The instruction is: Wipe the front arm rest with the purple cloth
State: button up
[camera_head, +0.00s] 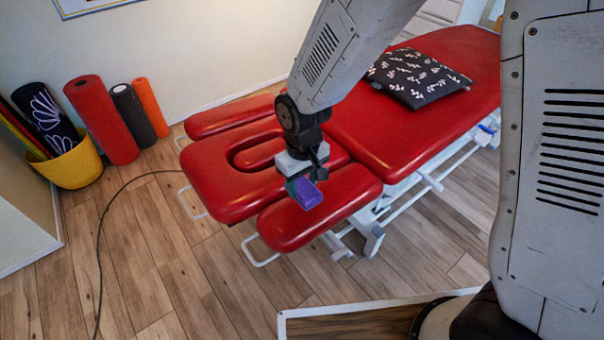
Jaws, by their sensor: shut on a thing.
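The purple cloth (306,193) is a small folded purple piece at the end of my arm. My gripper (303,180) is shut on it. The gripper and cloth are over the front arm rest (332,208), a red padded rest at the near side of the treatment table. The cloth is over the upper middle of this rest; I cannot tell whether it touches the surface. The gripper and wrist hide part of the rest's inner edge and the head section beside it.
The red treatment table (392,128) has a head section (222,183), a far arm rest (230,114) and a dark patterned pillow (416,77). A yellow bin (76,167) and several foam rollers stand at the left wall. A dark cable (102,235) crosses the open wooden floor.

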jog(key=shift+r, duration=1.3)
